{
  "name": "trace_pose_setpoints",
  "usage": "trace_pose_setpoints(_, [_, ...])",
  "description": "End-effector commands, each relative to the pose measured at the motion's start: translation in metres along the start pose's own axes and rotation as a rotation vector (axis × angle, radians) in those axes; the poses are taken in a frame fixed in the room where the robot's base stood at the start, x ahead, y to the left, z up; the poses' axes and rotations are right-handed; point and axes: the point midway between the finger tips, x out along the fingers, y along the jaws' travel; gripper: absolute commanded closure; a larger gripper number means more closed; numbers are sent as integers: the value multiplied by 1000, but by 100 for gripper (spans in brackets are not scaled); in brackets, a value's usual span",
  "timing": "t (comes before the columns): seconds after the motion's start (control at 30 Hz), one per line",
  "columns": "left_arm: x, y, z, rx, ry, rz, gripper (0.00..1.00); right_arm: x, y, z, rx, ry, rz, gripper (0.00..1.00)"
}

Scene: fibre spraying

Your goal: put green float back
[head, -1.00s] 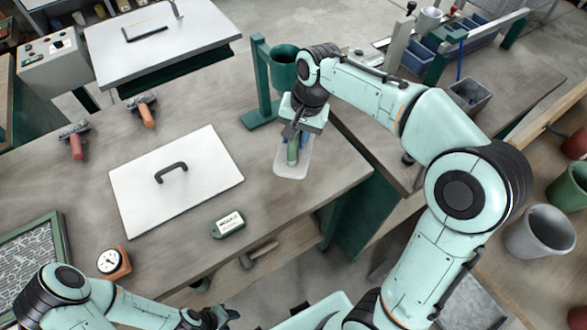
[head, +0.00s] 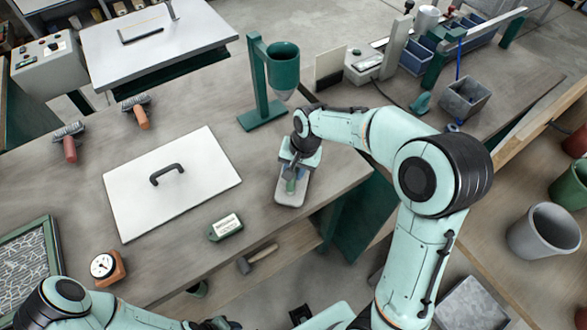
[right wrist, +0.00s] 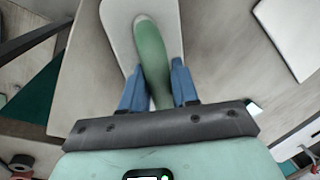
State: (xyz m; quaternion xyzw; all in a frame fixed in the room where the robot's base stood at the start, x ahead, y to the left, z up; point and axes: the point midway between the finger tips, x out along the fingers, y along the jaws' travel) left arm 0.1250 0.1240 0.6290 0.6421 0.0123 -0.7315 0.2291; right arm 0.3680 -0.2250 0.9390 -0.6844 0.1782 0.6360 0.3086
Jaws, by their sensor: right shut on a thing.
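The green float is a pale, rounded plate (head: 290,199) with a green handle, near the right edge of the wooden table. My right gripper (head: 290,172) is shut on the green handle, with the arm above it. In the right wrist view the handle (right wrist: 152,58) runs between the blue fingers of my right gripper (right wrist: 158,88), with the pale plate (right wrist: 118,28) beneath. I cannot tell whether the plate touches the table. My left gripper (head: 218,323) is at the bottom edge of the head view, partly cut off; its jaws are unclear.
A green stand with a cup (head: 283,68) is just behind the float. A white board with a black handle (head: 172,190) lies to its left. A green block with a white label (head: 226,227) is near the table's front edge. Two rollers (head: 68,143) (head: 140,110) lie farther back.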

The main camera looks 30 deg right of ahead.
Motion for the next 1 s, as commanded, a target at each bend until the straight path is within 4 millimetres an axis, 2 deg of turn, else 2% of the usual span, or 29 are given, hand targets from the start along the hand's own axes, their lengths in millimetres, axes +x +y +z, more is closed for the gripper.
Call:
trace_pose_setpoints(0.23, [2, -1, 1, 0, -2, -1, 57, 3, 0, 0, 0, 0, 0, 100])
trace_pose_setpoints(0.27, [3, -1, 1, 0, -2, -1, 57, 3, 1, 0, 0, 0, 0, 67])
trace_pose_setpoints(0.33, [2, -1, 1, 0, -1, 0, 57, 2, 0, 0, 0, 0, 0, 45])
trace_pose_setpoints(0.6, [2, -1, 1, 0, -1, 0, 57, 2, 0, 0, 0, 0, 0, 45])
trace_pose_setpoints(0.73, [-2, 1, -1, 1, 1, 0, 57, -6, -1, -1, 0, 2, -3, 45])
trace_pose_setpoints(0.87, [-4, 2, -2, 1, 3, 1, 57, -26, -2, -1, 2, 5, -5, 45])
trace_pose_setpoints(1.0, [-8, 4, -4, 2, 6, 2, 57, -58, -2, -1, 0, 5, -5, 45])
